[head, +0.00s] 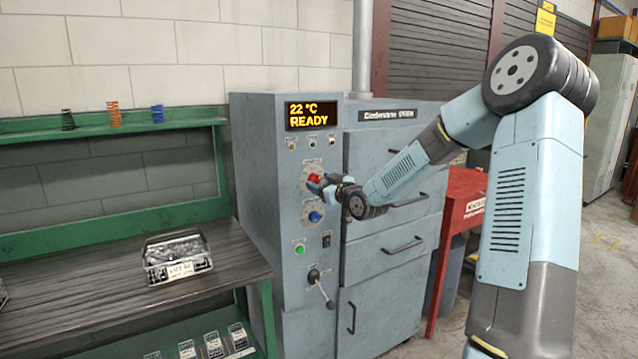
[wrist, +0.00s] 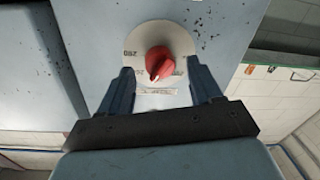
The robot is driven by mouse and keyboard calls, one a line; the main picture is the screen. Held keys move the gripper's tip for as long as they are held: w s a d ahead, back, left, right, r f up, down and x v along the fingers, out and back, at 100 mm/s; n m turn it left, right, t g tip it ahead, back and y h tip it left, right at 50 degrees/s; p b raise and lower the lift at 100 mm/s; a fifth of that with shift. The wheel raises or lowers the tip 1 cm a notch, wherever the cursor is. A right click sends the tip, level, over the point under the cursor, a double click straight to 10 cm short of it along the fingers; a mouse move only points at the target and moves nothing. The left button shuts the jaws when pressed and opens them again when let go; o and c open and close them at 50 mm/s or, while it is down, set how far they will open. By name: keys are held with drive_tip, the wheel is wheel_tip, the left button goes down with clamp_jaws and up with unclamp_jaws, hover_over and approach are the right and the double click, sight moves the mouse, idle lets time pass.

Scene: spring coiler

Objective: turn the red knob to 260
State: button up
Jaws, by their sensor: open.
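The red knob (wrist: 159,63) sits on a pale round dial (wrist: 180,45) in the wrist view; its printed numbers are only partly readable there. In the head view the red knob (head: 314,177) is on the upper dial of the grey-blue oven's control panel. My gripper (wrist: 163,85) is open, with one finger on each side below the knob in the wrist view. The fingers look apart from the knob, and nothing is between them. In the head view my gripper (head: 328,187) is close to the panel and partly covers the dial.
A blue knob (head: 315,216) is just below the red one. A green button (head: 299,249), a black switch (head: 326,240) and a lever (head: 320,287) are lower. Drawer handles (head: 403,245) stick out at right. A workbench with a wire basket (head: 178,257) stands at left.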

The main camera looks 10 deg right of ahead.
drive_tip(key=shift+x, duration=0.75)
drive_tip(key=c, duration=1)
drive_tip(key=shift+c, duration=0.2)
